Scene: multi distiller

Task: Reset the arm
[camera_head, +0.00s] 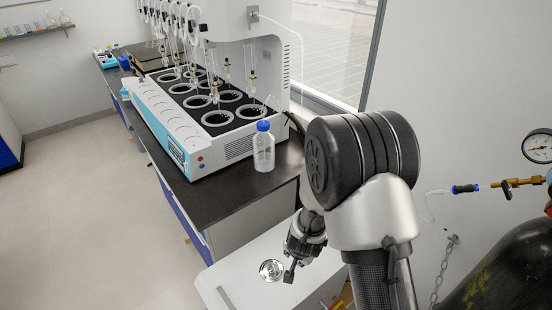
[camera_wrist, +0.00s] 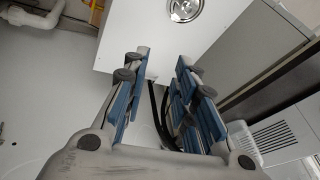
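My gripper (camera_wrist: 162,62) is open in the wrist view, with its two blue-padded fingers apart and nothing held between them. In the head view, my gripper (camera_head: 291,268) points down over the white cabinet top (camera_head: 236,272), at the right end of the dark bench. A round metal fitting (camera_head: 271,270) is set in that top, just left of my gripper. It also shows beyond the fingertips in the wrist view (camera_wrist: 186,8). My arm bends upward to the right of the bench and hides part of the wall.
The multi-position distiller (camera_head: 205,110) stands on the dark bench (camera_head: 222,200). A clear bottle with a blue cap (camera_head: 263,148) stands at its near right corner, close to my arm. A dark gas cylinder (camera_head: 510,270) and its gauge (camera_head: 538,146) are at right. The left floor is clear.

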